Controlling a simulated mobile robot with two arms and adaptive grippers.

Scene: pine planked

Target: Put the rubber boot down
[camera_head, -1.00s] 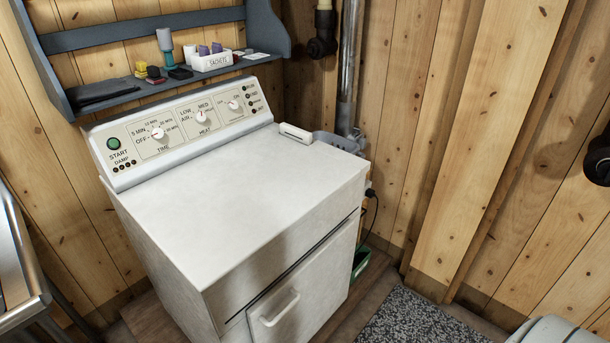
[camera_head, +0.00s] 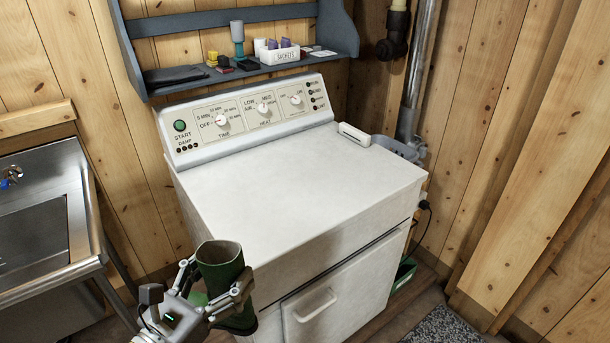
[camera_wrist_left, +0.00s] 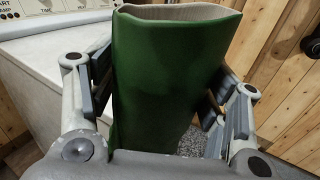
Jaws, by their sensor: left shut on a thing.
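A green rubber boot (camera_head: 222,268) is in my left gripper (camera_head: 215,285), low in the head view, in front of the white dryer's (camera_head: 300,190) left front corner. The gripper's fingers close on the boot's shaft from both sides. In the left wrist view the boot (camera_wrist_left: 165,80) stands between the finger pads with its pale-lined opening at the top. My right gripper does not show.
The dryer's top is broad and mostly clear, with a small white object (camera_head: 354,135) at its back right. A blue-grey shelf (camera_head: 190,88) with small items hangs behind. A metal sink (camera_head: 40,235) stands at the left. A speckled mat (camera_head: 440,328) lies on the floor at right.

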